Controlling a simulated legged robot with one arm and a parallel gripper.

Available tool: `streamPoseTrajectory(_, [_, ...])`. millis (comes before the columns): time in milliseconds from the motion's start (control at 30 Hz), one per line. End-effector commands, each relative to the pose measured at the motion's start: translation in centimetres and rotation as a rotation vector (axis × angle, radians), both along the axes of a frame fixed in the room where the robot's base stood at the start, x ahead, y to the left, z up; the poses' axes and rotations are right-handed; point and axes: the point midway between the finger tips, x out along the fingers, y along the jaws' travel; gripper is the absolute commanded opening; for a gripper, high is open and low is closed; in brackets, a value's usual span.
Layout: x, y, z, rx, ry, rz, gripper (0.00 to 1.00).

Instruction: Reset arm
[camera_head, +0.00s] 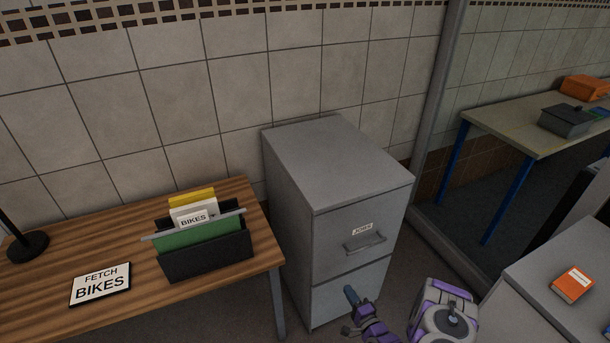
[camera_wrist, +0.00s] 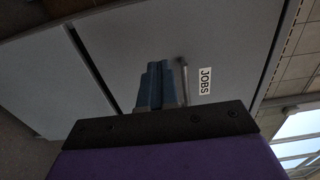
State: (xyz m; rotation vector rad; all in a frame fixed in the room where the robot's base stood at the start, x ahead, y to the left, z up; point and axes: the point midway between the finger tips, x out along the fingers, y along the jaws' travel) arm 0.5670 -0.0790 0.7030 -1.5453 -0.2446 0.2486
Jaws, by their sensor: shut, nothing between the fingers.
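My gripper (camera_head: 351,295) is low in front of the grey filing cabinet (camera_head: 335,170), with its blue-grey fingers together and empty. My purple arm runs down to the bottom edge of the head view. In the wrist view the fingers (camera_wrist: 161,84) point at the cabinet front, close to the handle beside the "JOBS" label (camera_wrist: 205,82). In the head view the drawer handle (camera_head: 365,245) shows up and right of the gripper, apart from it. Both cabinet drawers look shut.
A wooden table (camera_head: 60,245) at left holds a black file holder (camera_head: 208,257), a "FETCH BIKES" sign (camera_head: 101,285) and a lamp base (camera_head: 22,245). A grey surface with an orange book (camera_head: 573,284) stands at right. A workbench (camera_head: 500,127) is behind at right.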

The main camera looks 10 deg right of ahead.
Motion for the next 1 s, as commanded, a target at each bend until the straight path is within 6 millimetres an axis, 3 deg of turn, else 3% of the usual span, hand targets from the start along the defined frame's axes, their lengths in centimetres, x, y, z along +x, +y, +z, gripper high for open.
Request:
streamPoseTrajectory(167, [0.8,0.4,0.4,-0.051,0.018,0.010,0.00])
streamPoseTrajectory(467, [5.4,-1.0,3.4,-0.381,0.146,0.069,0.00])
streamPoseTrajectory(767, [7.9,-3.5,8.4,-0.705,0.301,0.120,0.00])
streamPoseTrajectory(1000, [7.6,-4.0,13.6,-0.933,0.436,0.165,0.00])
